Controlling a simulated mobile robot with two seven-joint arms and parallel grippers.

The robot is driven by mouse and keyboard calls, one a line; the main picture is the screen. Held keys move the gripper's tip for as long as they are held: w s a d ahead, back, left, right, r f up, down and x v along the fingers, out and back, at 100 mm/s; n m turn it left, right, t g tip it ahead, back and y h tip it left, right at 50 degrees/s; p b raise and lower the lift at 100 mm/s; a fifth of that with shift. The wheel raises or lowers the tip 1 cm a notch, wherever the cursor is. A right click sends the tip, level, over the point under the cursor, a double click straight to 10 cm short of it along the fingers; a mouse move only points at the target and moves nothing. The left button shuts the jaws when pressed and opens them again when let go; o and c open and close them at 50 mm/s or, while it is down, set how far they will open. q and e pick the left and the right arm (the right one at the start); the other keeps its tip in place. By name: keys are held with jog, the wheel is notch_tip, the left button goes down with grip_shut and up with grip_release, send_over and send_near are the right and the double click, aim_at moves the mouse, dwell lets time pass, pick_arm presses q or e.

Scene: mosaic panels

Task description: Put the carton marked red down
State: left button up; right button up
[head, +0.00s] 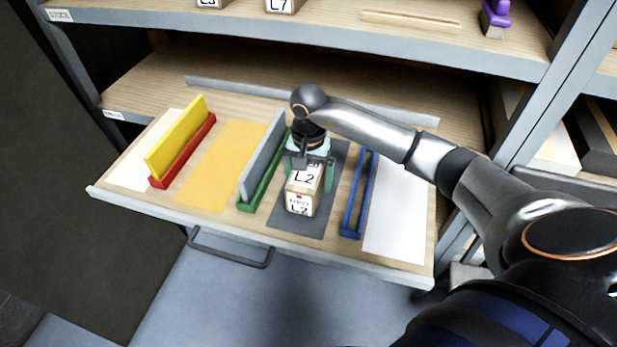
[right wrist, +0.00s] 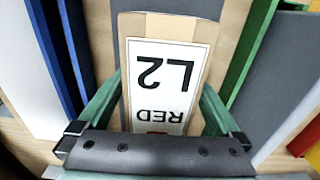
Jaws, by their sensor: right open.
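The carton marked L2 and RED (head: 301,199) is pale wood-coloured with white labels. It stands upright on a dark grey mat (head: 285,227) on the pulled-out shelf. My right gripper (head: 310,172) comes from above and behind, with its green fingers on either side of the carton's upper part. In the right wrist view the carton (right wrist: 165,28) sits between the open fingers (right wrist: 160,112), its label upside down. Whether a finger touches it I cannot tell. The carton's far side is hidden. My left gripper is not in view.
A green rack holding a grey panel (head: 262,160) stands left of the carton; an empty blue rack (head: 351,222) stands right. Further left are a yellow panel (head: 176,137) in a red rack and an orange mat (head: 222,165). A white mat (head: 398,225) lies right. An upper shelf (head: 330,33) overhangs behind.

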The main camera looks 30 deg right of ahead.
notch_tip(320, 180, up, 12)
jog(key=shift+f, duration=0.1)
dwell(1.5)
